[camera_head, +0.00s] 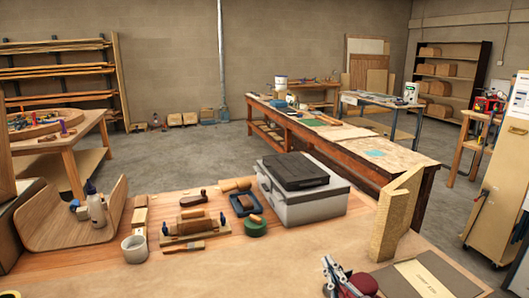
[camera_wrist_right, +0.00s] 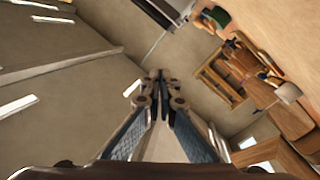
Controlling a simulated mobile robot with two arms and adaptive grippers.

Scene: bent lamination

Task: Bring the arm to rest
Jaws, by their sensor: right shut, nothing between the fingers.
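My right gripper (camera_head: 328,262) shows at the bottom edge of the head view, right of the middle, above the front of the workbench (camera_head: 230,268). In the right wrist view my right gripper (camera_wrist_right: 159,76) is shut, its fingertips together with nothing between them. The wrist view is tilted, with ceiling lights on the left and the bench area on the right. I cannot make out my left gripper in either view.
Near the right gripper are an angled wooden piece (camera_head: 398,205), a dark folder (camera_head: 425,278) and a dark red object (camera_head: 358,284). A grey case (camera_head: 305,208), a white cup (camera_head: 134,249) and a bent wood panel (camera_head: 60,228) stand further left. The bench's front middle is clear.

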